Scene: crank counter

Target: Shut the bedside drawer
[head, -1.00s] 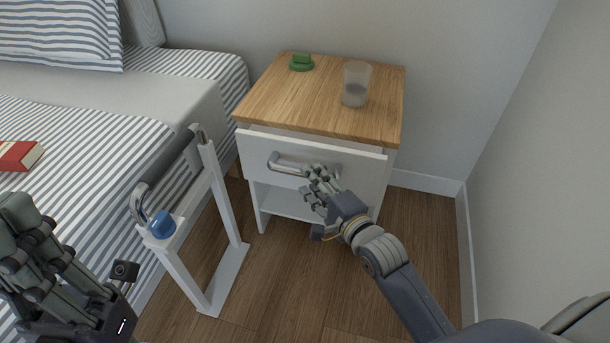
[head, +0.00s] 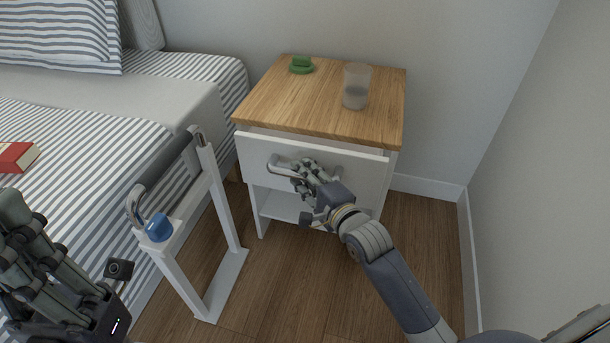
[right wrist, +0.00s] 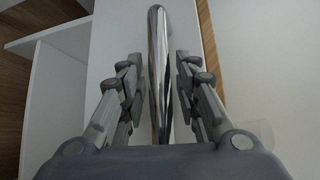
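The white bedside drawer (head: 350,178) stands out a little from the nightstand, with a gap behind its front's top edge. Its metal bar handle (head: 284,161) also runs up the middle of the right wrist view (right wrist: 158,60). My right gripper (head: 302,172) is at the handle, covering its right part in the head view. In the right wrist view its fingers (right wrist: 157,80) stand on both sides of the bar, open, with space visible on each side. My left gripper (head: 35,235) is at the lower left, away from the drawer; its finger opening is unclear.
The nightstand's wooden top (head: 295,95) carries a glass (head: 357,86) and a green object (head: 301,65). A white bed rail (head: 228,215) with a blue object (head: 159,228) stands left of the drawer. The bed holds a red book (head: 16,156). A wall (head: 540,170) rises at the right.

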